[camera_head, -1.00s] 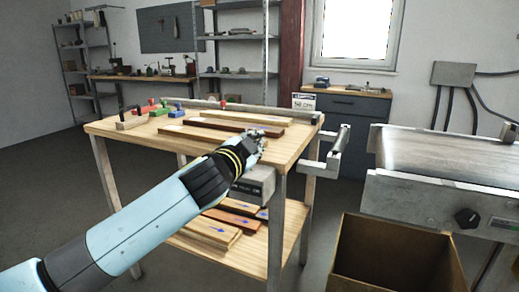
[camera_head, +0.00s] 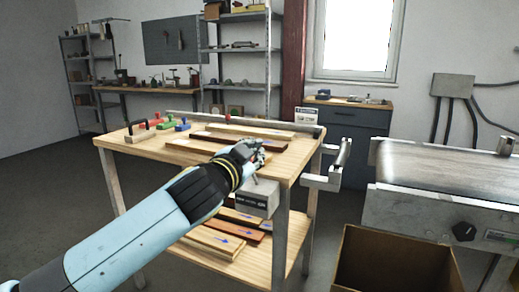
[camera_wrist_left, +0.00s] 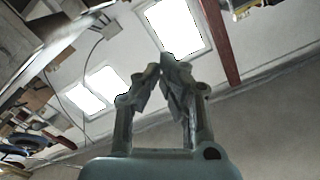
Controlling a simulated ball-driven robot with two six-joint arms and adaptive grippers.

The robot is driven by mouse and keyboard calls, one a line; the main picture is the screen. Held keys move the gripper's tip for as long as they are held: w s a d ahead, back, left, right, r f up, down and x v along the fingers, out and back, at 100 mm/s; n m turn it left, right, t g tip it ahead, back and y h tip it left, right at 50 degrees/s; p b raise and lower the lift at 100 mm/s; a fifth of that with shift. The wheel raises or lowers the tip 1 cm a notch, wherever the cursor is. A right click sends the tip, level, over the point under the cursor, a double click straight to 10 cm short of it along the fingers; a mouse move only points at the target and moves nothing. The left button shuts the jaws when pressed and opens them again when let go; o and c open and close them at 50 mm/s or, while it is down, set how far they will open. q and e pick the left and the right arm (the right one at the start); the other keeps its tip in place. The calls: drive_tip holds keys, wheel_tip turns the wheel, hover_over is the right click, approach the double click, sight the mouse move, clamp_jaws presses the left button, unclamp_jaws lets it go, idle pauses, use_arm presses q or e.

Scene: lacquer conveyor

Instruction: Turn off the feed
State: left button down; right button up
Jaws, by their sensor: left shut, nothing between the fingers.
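A grey control box (camera_head: 257,199) with a small dark label is fixed at the front edge of the wooden workbench (camera_head: 190,150). A thin lever seems to rise from its top, but its position is too small to read. My left gripper (camera_head: 262,156) is just above and behind that box, over the bench's front edge, shut and empty. Whether it touches the lever cannot be told. In the left wrist view its fingers (camera_wrist_left: 157,72) come together against wall and windows, with no box in sight. My right gripper is not in view.
A grey machine with a flat bed (camera_head: 440,165) and a black knob (camera_head: 463,232) stands at right, above an open cardboard box (camera_head: 395,255).

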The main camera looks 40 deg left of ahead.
use_arm(q)
drive_tip(key=v, duration=0.5)
drive_tip(key=shift+s+a+f, duration=0.15)
drive_tip(key=shift+s, duration=0.15)
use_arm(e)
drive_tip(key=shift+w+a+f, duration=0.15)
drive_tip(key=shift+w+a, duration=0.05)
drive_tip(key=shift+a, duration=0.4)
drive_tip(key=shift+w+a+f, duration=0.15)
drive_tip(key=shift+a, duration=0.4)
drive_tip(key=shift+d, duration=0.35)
